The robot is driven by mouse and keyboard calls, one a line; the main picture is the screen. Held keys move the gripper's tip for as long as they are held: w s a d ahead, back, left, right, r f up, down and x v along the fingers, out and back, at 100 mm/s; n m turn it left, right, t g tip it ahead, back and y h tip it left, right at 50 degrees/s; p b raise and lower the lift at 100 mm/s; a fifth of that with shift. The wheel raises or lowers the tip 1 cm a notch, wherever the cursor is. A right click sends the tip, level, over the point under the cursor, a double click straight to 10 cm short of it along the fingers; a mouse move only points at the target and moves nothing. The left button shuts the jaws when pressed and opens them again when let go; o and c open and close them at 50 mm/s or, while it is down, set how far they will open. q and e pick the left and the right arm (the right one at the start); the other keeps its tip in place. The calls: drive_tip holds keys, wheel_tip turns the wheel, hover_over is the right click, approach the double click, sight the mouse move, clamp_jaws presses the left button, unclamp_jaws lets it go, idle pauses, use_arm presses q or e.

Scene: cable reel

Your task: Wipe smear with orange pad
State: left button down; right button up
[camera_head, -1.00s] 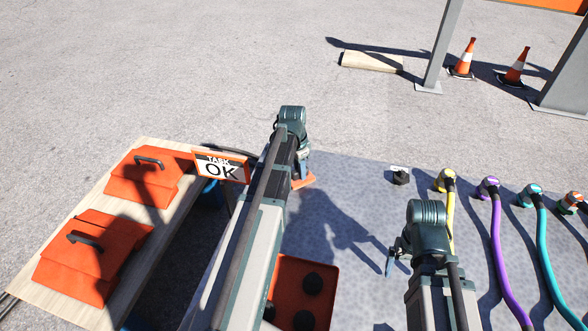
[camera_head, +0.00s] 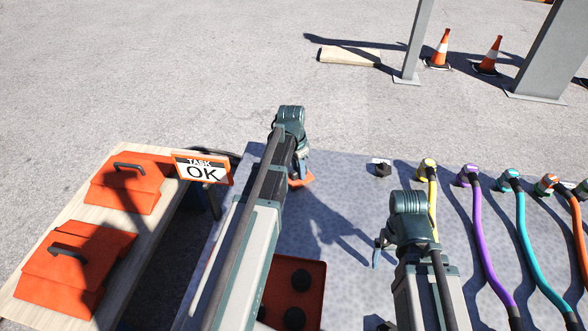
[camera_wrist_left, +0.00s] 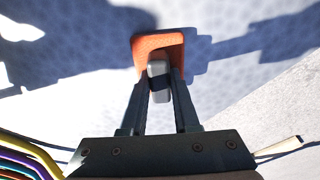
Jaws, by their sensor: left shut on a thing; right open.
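My left gripper (camera_head: 300,172) is shut on the grey handle (camera_wrist_left: 158,68) of the orange pad (camera_wrist_left: 146,42). The pad also shows in the head view (camera_head: 302,181), partly behind the wrist, at the far part of the speckled grey table (camera_head: 345,185). The pad is at or just above the surface; I cannot tell if it touches. No smear can be made out; one may be hidden under the pad or in shadow. My right gripper (camera_head: 381,252) is open over the table, right of the pad and nearer to me, with nothing seen in it.
A red tray (camera_head: 312,272) with black round pieces lies near my left arm. Yellow (camera_head: 433,205), purple (camera_head: 480,235), teal (camera_head: 523,240) and orange cables lie at right. A small black part (camera_head: 382,170) stands left of them. A "TASK OK" sign (camera_head: 203,170) stands at left.

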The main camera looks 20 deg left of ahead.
sight(311, 177)
use_arm(q)
drive_tip(key=shift+d, duration=0.15)
drive_tip(key=shift+w+d+r, duration=0.1)
drive_tip(key=shift+w+d, duration=0.15)
drive_tip(key=shift+d, duration=0.6)
drive_tip(key=shift+w+d, duration=0.25)
drive_tip(key=shift+d, duration=0.6)
use_arm(e)
drive_tip(key=shift+r, duration=0.1)
use_arm(q)
wheel_tip(311, 177, up, 6)
drive_tip(key=p, duration=0.6)
use_arm(e)
wheel_tip(311, 177, up, 6)
use_arm(q)
drive_tip(key=shift+r, duration=0.1)
use_arm(e)
drive_tip(key=shift+r, duration=0.1)
use_arm(q)
wheel_tip(311, 177, up, 3)
drive_tip(key=p, duration=0.3)
use_arm(e)
wheel_tip(311, 177, up, 3)
drive_tip(key=shift+f, duration=0.1)
